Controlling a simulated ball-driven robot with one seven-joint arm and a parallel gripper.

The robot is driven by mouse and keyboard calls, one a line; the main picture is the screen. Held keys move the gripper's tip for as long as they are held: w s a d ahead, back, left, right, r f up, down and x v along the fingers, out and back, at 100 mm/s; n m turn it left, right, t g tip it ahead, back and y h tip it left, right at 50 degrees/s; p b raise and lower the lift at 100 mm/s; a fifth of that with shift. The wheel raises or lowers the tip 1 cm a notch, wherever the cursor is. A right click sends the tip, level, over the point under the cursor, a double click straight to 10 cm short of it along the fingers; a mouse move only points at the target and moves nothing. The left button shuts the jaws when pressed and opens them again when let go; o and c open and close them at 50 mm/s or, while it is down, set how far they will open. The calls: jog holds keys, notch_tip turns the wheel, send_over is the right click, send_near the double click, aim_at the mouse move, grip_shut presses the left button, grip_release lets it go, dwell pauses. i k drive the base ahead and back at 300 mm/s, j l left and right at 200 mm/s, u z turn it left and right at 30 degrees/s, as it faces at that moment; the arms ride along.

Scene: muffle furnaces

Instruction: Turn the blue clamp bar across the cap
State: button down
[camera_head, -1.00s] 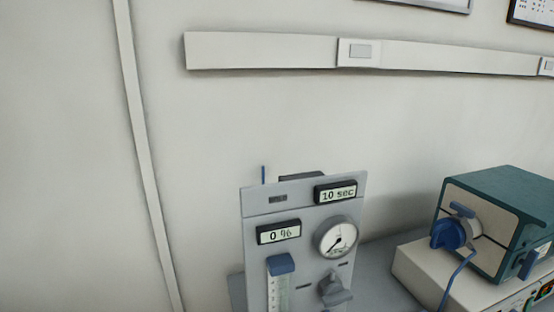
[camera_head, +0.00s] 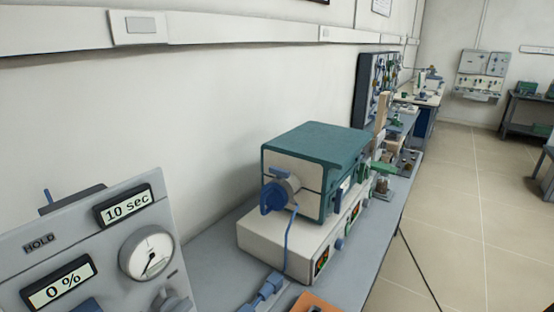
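A teal box furnace (camera_head: 320,143) stands on a pale control base (camera_head: 262,242) in the middle of the view. On its light front face is a round grey fitting (camera_head: 292,186) with a blue round part (camera_head: 271,199) on it. A short blue bar (camera_head: 279,174) lies at the top of this fitting; I cannot tell for certain whether it is the clamp bar or how it sits against the cap. A thin blue tube runs down from the fitting. My gripper is not in view.
A grey panel (camera_head: 45,243) with a gauge (camera_head: 147,252) and two displays reading "10 sec" and "0 %" stands at the lower left. Blue pieces and an orange item (camera_head: 315,303) lie on the grey bench (camera_head: 216,260). Open tiled floor (camera_head: 480,215) is at right.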

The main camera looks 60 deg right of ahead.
aim_at(279, 172)
jog(key=z, duration=1)
